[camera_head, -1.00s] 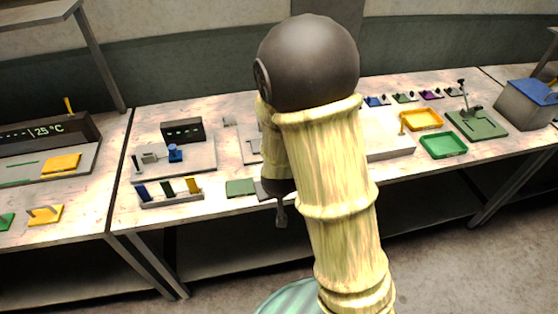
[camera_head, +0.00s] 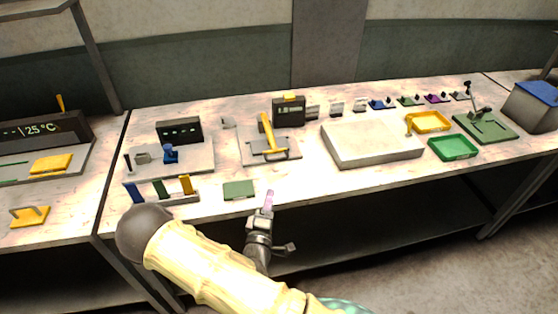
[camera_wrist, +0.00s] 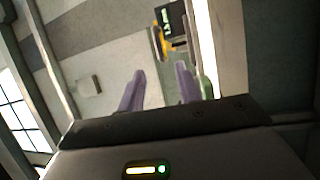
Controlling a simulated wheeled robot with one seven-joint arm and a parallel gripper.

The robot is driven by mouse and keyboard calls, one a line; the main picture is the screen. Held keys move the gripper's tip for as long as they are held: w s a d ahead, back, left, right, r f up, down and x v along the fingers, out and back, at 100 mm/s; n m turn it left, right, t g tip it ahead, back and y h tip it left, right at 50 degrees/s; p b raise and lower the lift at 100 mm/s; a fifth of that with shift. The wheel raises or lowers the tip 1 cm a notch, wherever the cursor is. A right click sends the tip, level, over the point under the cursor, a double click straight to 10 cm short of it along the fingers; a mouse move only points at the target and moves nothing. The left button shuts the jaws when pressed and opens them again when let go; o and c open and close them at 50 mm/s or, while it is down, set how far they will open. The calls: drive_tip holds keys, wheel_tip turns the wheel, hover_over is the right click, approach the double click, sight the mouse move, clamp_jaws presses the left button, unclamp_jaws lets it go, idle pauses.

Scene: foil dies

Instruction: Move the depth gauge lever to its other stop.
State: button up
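A dark gauge box with a lit readout (camera_head: 289,110) stands at the back of a grey plate (camera_head: 250,157) on the middle bench. A yellow lever (camera_head: 267,130) rises from that plate, left of the readout, with a yellow bar at its foot. In the wrist view the readout (camera_wrist: 172,25) and some of the yellow part (camera_wrist: 160,42) show beyond the fingertips. My gripper (camera_head: 268,198) is near the bench's front edge, in front of the plate and apart from the lever. In the wrist view its two purple fingers (camera_wrist: 161,88) are apart, with nothing between them.
A green pad (camera_head: 239,189) and a rack of coloured pieces (camera_head: 165,200) lie along the front edge. A pale block (camera_head: 371,143) stands right of the gauge, with yellow (camera_head: 431,121) and green trays (camera_head: 454,147) beyond. A second readout station (camera_head: 180,131) stands left.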

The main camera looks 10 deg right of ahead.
drive_tip(key=shift+a+r, duration=0.1)
idle(0.3)
drive_tip(key=p, duration=0.5)
approach(270, 140)
drive_tip(key=d, duration=0.2)
drive_tip(key=w+d, duration=0.1)
drive_tip(key=d+r, duration=0.1)
drive_tip(key=d, duration=0.1)
drive_tip(key=shift+w+d, duration=0.3)
drive_tip(key=shift+d, duration=0.05)
drive_tip(key=shift+a, duration=0.1)
clamp_jaws()
